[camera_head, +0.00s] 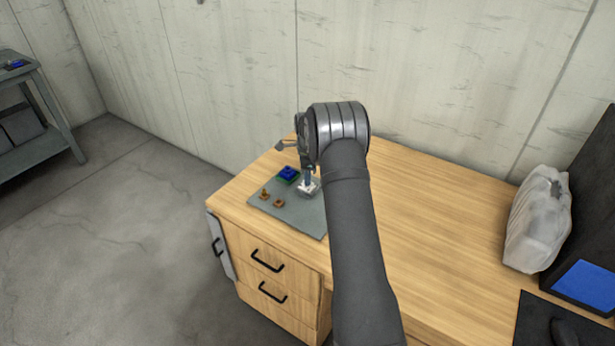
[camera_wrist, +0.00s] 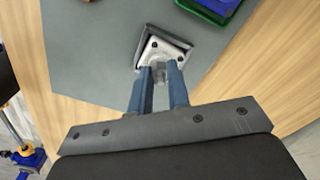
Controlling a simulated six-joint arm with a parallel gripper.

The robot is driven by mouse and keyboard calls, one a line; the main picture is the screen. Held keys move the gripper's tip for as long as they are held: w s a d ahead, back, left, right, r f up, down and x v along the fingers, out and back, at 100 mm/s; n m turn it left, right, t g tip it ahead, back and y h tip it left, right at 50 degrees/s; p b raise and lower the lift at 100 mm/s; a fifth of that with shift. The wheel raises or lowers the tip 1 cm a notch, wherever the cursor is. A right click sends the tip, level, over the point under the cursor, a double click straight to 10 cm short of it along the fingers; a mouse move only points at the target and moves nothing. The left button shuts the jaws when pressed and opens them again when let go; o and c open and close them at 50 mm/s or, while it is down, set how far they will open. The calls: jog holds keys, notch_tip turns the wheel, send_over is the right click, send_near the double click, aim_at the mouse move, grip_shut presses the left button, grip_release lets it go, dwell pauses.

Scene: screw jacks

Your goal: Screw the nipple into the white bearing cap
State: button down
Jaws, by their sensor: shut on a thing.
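The white bearing cap (camera_wrist: 174,50) sits on the grey mat, seen in the wrist view as a pale square piece with a dark rim. In the head view the cap (camera_head: 309,191) is small and partly covered by my gripper (camera_head: 307,179). In the wrist view my gripper (camera_wrist: 160,69) points down at the cap, its two blue fingers shut on a small grey metal piece, apparently the nipple (camera_wrist: 160,76). The nipple is over or at the middle of the cap. Whether it touches or has entered the hole is hidden by the fingers.
The grey mat (camera_head: 301,217) lies at the desk's left end. A green tray with blue contents (camera_head: 288,174) is behind the cap, and two brown pieces (camera_head: 271,198) lie left of it. A white bag (camera_head: 539,220) stands far right. The middle desktop is clear.

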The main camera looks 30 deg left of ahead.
jog(key=m, duration=0.7)
jog(key=shift+d+f+m, duration=0.1)
jog(key=shift+f+m, duration=0.05)
jog(key=shift+m, duration=0.15)
jog(key=shift+s, duration=0.1)
jog(key=c, duration=1.3)
grip_release()
notch_tip(320, 180, up, 18)
jog(key=shift+f, duration=0.25)
